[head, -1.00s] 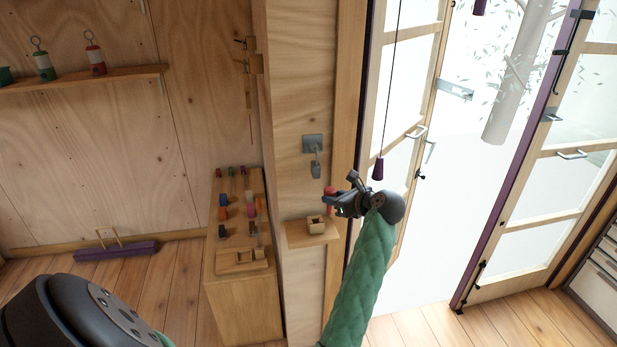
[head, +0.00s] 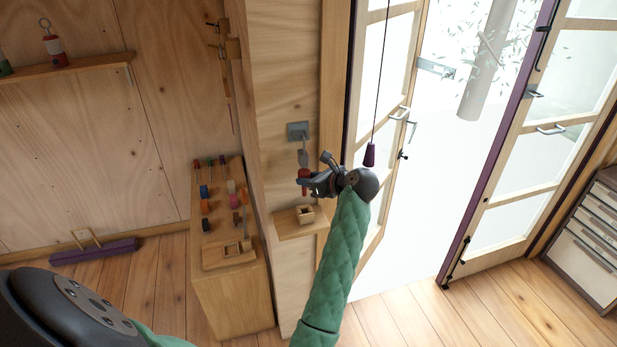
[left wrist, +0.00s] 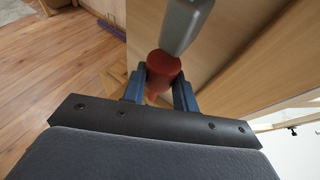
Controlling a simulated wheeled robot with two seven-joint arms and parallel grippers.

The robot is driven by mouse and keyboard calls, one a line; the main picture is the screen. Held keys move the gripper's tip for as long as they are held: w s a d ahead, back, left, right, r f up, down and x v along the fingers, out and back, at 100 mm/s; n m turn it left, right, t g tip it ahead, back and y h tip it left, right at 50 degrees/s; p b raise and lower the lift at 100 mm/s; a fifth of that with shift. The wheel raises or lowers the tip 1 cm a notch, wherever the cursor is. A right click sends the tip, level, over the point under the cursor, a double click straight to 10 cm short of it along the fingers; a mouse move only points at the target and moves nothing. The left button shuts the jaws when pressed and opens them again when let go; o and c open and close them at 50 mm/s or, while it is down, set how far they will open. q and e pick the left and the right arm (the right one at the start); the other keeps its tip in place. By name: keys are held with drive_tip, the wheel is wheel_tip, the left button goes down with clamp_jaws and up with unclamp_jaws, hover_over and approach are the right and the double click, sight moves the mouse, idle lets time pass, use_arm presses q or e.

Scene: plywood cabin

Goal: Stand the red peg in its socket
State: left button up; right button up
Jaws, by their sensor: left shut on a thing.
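The red peg (head: 303,174) is in the jaws of my left gripper (head: 307,182), in front of the plywood post. In the left wrist view the peg (left wrist: 160,68) stands between the two blue fingers (left wrist: 160,90), its round top toward the camera. My left gripper is shut on it. A small wooden block with a square dark opening (head: 306,216), which looks like the socket, sits on a little shelf below the peg. The peg is apart from it, above it in the head view. My right gripper is out of view.
A grey metal fitting (head: 303,156) hangs from a wall plate just above the peg; its end (left wrist: 184,25) looms close in the left wrist view. A purple cord pull (head: 369,155) hangs right of my gripper. A bench with coloured tools (head: 240,310) stands left.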

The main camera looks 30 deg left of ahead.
use_arm(q)
drive_tip(key=shift+f+b, duration=0.45)
drive_tip(key=shift+f, duration=1.75)
drive_tip(key=shift+f+b, duration=1.05)
drive_tip(key=shift+b, duration=0.1)
drive_tip(key=shift+f+b, duration=0.3)
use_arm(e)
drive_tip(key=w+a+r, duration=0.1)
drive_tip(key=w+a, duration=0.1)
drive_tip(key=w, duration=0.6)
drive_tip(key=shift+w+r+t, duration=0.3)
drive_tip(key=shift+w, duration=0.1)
use_arm(q)
drive_tip(key=shift+f, duration=0.1)
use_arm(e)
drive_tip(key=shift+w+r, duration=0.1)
use_arm(q)
drive_tip(key=shift+f+b, duration=0.25)
drive_tip(key=shift+b, duration=0.15)
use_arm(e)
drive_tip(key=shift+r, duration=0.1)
